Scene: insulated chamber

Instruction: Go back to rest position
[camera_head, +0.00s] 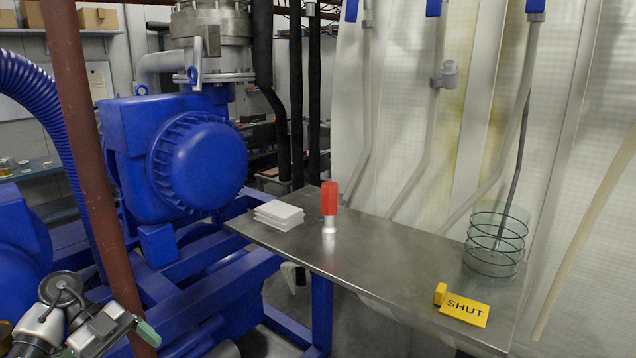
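My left gripper (146,332) is at the bottom left, low and apart from the table. One green fingertip shows, and the bottom edge of the picture cuts off part of the gripper, so I cannot tell whether it is open or shut. My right gripper is not in view. On the metal table (375,262) a red-topped cylinder with a silver base (329,208) stands upright. A stack of white blocks (279,214) lies at the table's left end. A yellow SHUT sign (464,308) lies near the right front edge.
A glass vessel with rings (495,245) stands at the table's right end, with a thin rod in it. A brown pole (80,140) and blue machinery (190,160) are close to my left arm. Pipes run down the pale wall behind. The middle of the table is clear.

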